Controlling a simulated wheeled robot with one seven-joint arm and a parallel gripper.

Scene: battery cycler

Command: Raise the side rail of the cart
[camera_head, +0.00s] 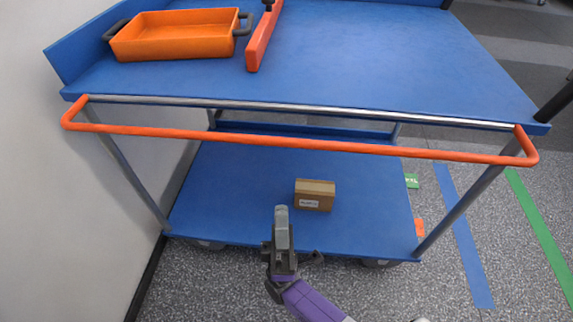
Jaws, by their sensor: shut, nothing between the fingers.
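The cart has a blue top deck (370,60) and a blue lower shelf (240,180). An orange side rail (290,141) runs along the near edge, its bar hanging slightly below and in front of a grey metal rod (300,110). Its two bent ends meet the cart near the front corners. My gripper (281,212) is shut and empty. In the picture it lies below the middle of the rail, over the front edge of the lower shelf, and does not appear to touch the rail.
An orange tray (175,40) with dark handles and an orange bar-shaped object (263,40) rest on the top deck. A small cardboard box (315,194) sits on the lower shelf. A white wall (50,170) stands close on the left. Open grey floor (510,250) lies to the right.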

